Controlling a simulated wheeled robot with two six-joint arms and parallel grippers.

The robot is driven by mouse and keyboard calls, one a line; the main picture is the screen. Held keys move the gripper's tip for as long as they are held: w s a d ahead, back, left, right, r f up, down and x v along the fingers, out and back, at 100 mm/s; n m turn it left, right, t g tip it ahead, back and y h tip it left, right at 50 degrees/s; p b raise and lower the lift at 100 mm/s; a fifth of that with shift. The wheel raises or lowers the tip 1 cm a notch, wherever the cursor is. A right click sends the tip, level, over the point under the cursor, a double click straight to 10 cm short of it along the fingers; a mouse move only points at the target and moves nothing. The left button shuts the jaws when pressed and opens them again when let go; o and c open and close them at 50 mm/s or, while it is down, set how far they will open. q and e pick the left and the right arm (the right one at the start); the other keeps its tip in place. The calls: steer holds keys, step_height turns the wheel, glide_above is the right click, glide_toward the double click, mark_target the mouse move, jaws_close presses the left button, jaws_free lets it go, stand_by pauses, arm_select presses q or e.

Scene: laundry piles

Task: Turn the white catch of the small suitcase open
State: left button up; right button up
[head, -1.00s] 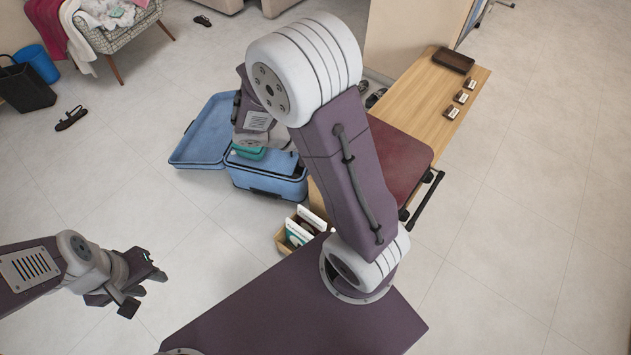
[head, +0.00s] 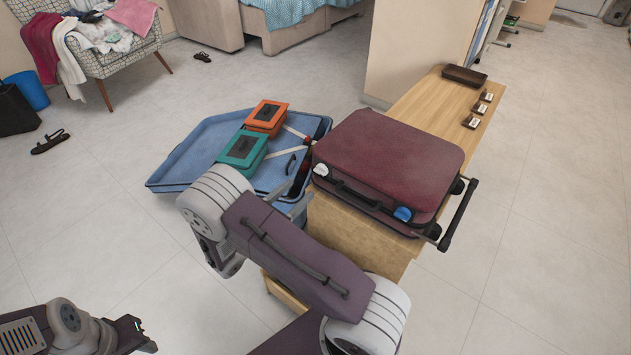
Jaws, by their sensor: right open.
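The small suitcase (head: 390,150) is dark red and lies flat on the wooden bench. Its front side carries a white catch (head: 320,170) at the left and a blue catch (head: 403,214) at the right, with a dark handle between them. My right gripper (head: 299,177) is open, just left of the white catch and partly hidden behind my arm. I cannot tell whether it touches the catch.
A large open blue suitcase (head: 178,172) lies on the floor behind my right arm. A teal box (head: 243,149) and an orange box (head: 267,117) lie in it. A brown tray (head: 464,76) and several small labelled blocks are at the bench's far end. The floor right is clear.

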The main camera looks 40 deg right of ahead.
mark_target(318, 172)
steer(key=b+x, duration=0.3)
steer(key=x, duration=0.4)
steer(key=shift+w+d+f, duration=0.1)
steer(key=shift+d+f, duration=0.1)
steer(key=shift+d, duration=0.2)
steer(key=shift+w+d+r+b, duration=0.15)
steer(key=shift+d+b, duration=0.2)
steer(key=shift+d, duration=0.15)
jaws_close()
